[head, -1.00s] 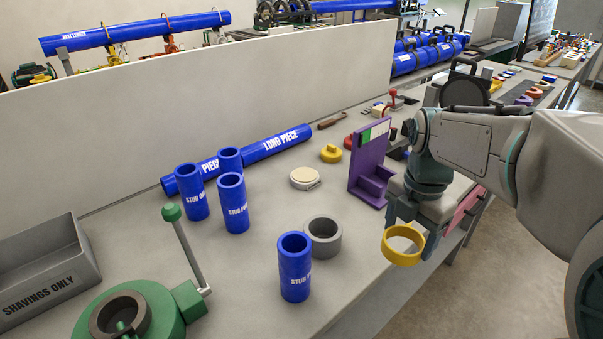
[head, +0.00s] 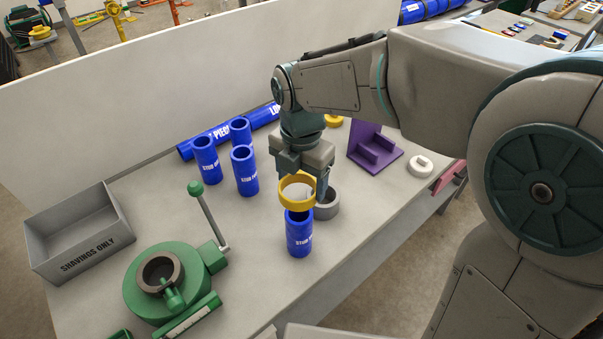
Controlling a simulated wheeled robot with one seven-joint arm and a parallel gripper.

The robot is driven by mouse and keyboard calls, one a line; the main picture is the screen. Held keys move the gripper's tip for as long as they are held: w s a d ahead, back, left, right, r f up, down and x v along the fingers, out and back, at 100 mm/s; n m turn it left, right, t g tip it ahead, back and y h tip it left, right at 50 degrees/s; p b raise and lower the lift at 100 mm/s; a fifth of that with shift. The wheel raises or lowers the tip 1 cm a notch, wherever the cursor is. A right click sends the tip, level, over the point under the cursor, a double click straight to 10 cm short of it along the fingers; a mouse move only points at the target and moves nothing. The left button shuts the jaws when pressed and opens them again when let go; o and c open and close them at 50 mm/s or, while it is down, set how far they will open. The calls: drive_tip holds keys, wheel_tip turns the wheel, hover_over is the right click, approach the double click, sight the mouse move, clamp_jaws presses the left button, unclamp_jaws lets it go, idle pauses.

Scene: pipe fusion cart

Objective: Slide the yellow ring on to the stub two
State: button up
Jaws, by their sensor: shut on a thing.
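My gripper (head: 301,182) is shut on the yellow ring (head: 296,204) and holds it level. The ring is right above the front blue stub (head: 299,240), its near edge overlapping the stub's top rim in the picture. I cannot tell whether it is clear of the rim or touching. The front stub stands upright; the last word of its label is not readable. Three more upright blue stubs stand farther back: a left one (head: 206,160), a middle one (head: 244,172) and a rear one (head: 240,131). Their numbers are also unclear.
A grey ring (head: 327,208) lies close behind the front stub, to its right. A green clamp device (head: 140,290) with an upright lever (head: 209,215) stands left. A grey shavings box (head: 75,243), long blue pipe (head: 188,150) and purple stand (head: 376,155) are also on the bench.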

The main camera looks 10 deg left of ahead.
drive_tip(key=shift+f+b, duration=1.8)
drive_tip(key=shift+f, duration=0.6)
drive_tip(key=shift+f+b, duration=2.2)
drive_tip(key=shift+f, duration=0.9)
drive_tip(key=o, duration=1)
drive_tip(key=shift+o, duration=0.2)
drive_tip(key=shift+r, duration=0.1)
wheel_tip(320, 180, up, 14)
drive_tip(key=shift+d, duration=0.1)
